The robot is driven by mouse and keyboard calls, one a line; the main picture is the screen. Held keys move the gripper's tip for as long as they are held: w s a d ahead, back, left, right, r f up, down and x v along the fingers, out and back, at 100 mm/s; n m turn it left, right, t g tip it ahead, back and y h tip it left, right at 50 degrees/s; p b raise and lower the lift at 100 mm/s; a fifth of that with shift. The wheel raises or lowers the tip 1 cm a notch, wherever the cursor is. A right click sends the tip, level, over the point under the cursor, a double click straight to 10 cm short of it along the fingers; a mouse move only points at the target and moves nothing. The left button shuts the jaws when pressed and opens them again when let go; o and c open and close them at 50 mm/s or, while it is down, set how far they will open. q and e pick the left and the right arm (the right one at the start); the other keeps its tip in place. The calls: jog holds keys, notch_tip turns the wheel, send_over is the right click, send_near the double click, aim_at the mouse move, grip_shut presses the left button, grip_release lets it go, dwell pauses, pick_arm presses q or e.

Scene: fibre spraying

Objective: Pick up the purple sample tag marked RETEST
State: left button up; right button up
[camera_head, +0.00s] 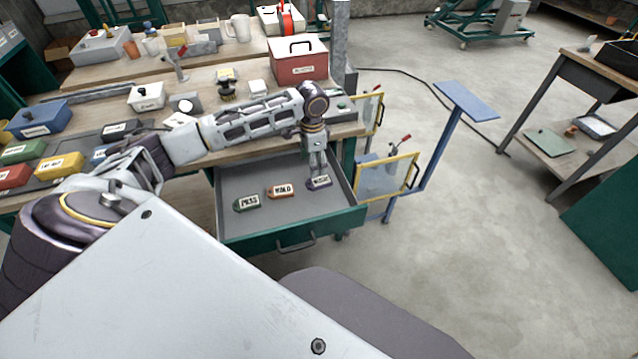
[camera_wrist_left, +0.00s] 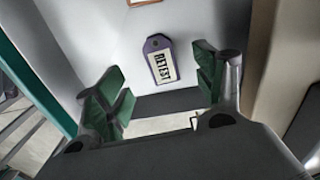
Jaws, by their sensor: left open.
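The purple tag marked RETEST (camera_head: 319,182) lies in the open drawer (camera_head: 226,214), at the right of a row of tags. In the left wrist view the purple tag (camera_wrist_left: 160,62) lies on the grey drawer floor, ahead of and between the fingers. My left gripper (camera_head: 318,172) points down into the drawer just above the tag and partly covers it in the head view. In the left wrist view the left gripper (camera_wrist_left: 160,92) is open, with green pads spread on either side and nothing between them. My right gripper is in neither view.
A green PASS tag (camera_head: 247,202) and an orange HOLD tag (camera_head: 280,191) lie left of the purple one. The drawer's front has a handle (camera_head: 297,243). The workbench (camera_head: 215,75) above holds bins, a red box (camera_head: 297,60) and tools. A blue stand (camera_head: 440,150) is to the right.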

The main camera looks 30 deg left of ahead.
aim_at(312, 183)
pick_arm(q)
notch_tip(312, 183, down, 2)
jog(key=shift+f, duration=0.75)
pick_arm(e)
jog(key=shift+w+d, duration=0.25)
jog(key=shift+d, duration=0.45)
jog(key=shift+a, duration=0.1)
pick_arm(q)
jog(key=shift+s+f, duration=0.2)
jog(key=shift+f, duration=0.35)
jog(key=f, duration=0.2)
jog(key=shift+s+a+f, duration=0.15)
jog(key=shift+s+f, duration=0.05)
jog(key=shift+f, duration=0.85)
jog(key=c, duration=1)
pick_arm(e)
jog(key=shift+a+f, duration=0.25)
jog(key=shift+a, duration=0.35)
